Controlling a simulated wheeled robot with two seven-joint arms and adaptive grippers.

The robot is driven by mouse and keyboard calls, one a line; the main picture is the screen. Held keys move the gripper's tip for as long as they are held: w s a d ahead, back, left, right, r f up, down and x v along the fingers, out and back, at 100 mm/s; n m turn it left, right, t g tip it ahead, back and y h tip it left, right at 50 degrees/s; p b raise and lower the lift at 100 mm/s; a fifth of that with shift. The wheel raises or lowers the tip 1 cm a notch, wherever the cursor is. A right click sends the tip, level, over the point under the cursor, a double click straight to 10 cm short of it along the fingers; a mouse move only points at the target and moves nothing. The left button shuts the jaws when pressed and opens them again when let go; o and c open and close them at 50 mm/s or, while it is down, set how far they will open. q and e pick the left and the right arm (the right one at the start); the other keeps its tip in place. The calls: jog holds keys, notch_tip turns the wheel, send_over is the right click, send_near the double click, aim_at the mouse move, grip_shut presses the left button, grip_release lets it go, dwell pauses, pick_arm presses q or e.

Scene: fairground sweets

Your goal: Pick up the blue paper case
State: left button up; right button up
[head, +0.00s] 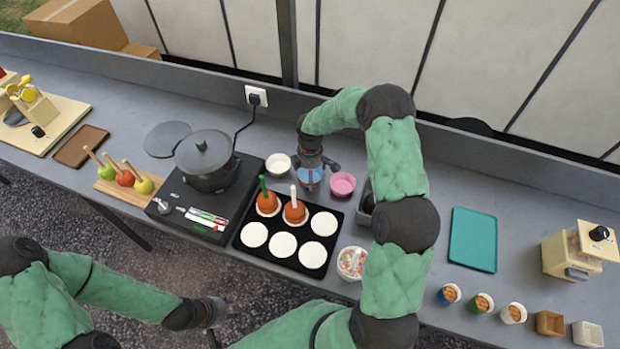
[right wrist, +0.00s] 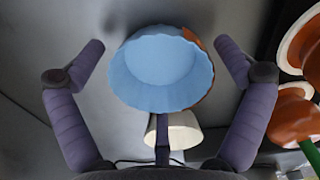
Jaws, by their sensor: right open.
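The blue paper case (head: 311,181) stands on the counter behind the black tray, between a white paper case (head: 278,165) and a pink paper case (head: 342,184). My right gripper (head: 312,168) is above it and partly hides it. In the right wrist view the blue paper case (right wrist: 160,70) lies between the two spread fingers of my right gripper (right wrist: 162,60), with gaps on both sides. An orange-brown patch shows at its rim; I cannot tell what it is. My left gripper (head: 214,312) is low in front of the counter, away from the cases; its fingers are too small to read.
The black tray (head: 243,241) holds two caramel apples and several white discs. A pot (head: 205,158) stands on the black hob. A sprinkle tub (head: 351,263) is right of the tray. A teal tray (head: 473,240) and several small cups are further right.

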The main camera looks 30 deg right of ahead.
jog(key=c, duration=0.8)
